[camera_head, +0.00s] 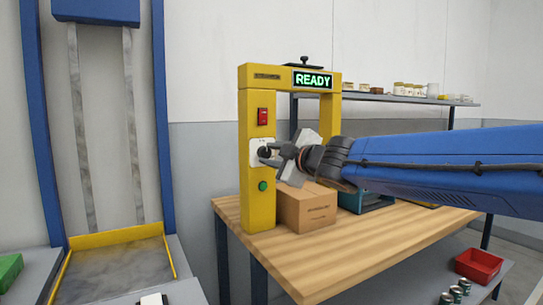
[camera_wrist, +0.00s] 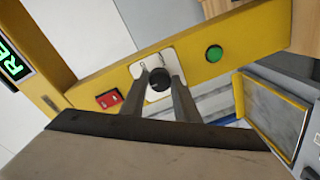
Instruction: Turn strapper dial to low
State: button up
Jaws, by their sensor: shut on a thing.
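The yellow strapper (camera_head: 257,205) stands as an arch on the wooden bench, and its display (camera_head: 313,80) reads READY in green. Its dial is a black knob on a white plate (camera_head: 256,147) on the left post, between a red switch (camera_head: 262,117) above and a green button (camera_head: 262,186) below. My gripper (camera_head: 268,153) reaches in from the right and is shut on the dial. In the wrist view the black dial (camera_wrist: 158,80) sits between my two fingertips (camera_wrist: 160,82) on the white plate (camera_wrist: 141,69). The dial's pointer and the plate's markings are too small to read.
A cardboard box (camera_head: 308,209) sits on the wooden bench (camera_head: 350,245) under the arch, below my wrist. A shelf with jars (camera_head: 405,89) is behind. A red bin (camera_head: 479,266) and cans stand low at the right. A blue-framed lift (camera_head: 160,120) is at the left.

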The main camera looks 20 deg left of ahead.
jog(key=shift+n, duration=0.6)
jog(key=o, duration=1)
jog(key=shift+o, duration=0.2)
jog(key=v, duration=1.7)
jog(key=shift+s, duration=0.2)
jog(key=shift+d, duration=0.15)
